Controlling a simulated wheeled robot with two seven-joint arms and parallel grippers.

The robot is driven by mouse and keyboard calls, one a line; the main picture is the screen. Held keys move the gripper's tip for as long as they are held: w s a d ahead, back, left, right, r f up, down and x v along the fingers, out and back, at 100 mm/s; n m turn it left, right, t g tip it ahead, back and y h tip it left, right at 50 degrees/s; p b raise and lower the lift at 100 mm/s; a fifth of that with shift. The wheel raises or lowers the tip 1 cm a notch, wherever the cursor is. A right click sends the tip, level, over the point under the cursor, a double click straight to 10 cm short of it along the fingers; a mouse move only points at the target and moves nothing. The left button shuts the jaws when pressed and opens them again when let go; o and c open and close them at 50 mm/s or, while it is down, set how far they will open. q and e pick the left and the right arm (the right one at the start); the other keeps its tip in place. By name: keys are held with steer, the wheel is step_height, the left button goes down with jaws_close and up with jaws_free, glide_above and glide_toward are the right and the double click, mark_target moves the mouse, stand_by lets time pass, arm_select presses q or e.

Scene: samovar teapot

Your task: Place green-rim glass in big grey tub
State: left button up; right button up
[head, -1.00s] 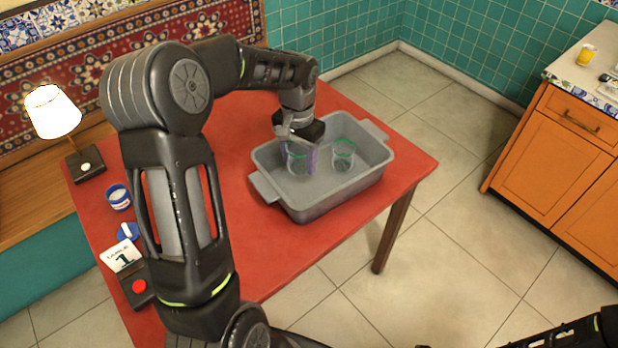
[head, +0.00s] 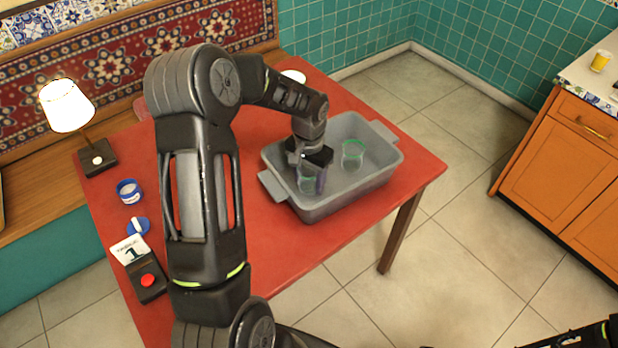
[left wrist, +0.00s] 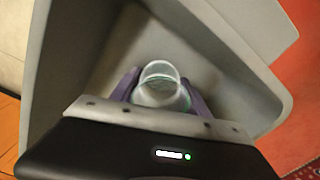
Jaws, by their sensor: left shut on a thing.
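The big grey tub (head: 345,200) stands on the red table, and its grey wall also fills much of the left wrist view (left wrist: 225,45). My left gripper (head: 312,183) reaches down into the tub's near-left part. Its purple fingers are shut on a clear green-rim glass (left wrist: 160,88), which shows partly under the gripper in the head view (head: 306,184). I cannot tell whether this glass touches the tub floor. A second green-rim glass (head: 352,154) stands upright in the tub, to the right of the held one. My right gripper is not in view.
On the table's left side are a lamp (head: 68,108), a blue-and-white tin (head: 129,191), a blue lid-like item (head: 138,227) and a black box with a red button (head: 148,281). A white dish (head: 293,76) sits behind my arm.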

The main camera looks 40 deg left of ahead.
arm_select(q)
steer(key=shift+f, duration=0.15)
steer(key=o, duration=1.5)
steer(key=shift+c, duration=0.2)
step_height(320, 180, up, 12)
steer(key=shift+r+b, duration=0.2)
steer(key=shift+b, duration=0.1)
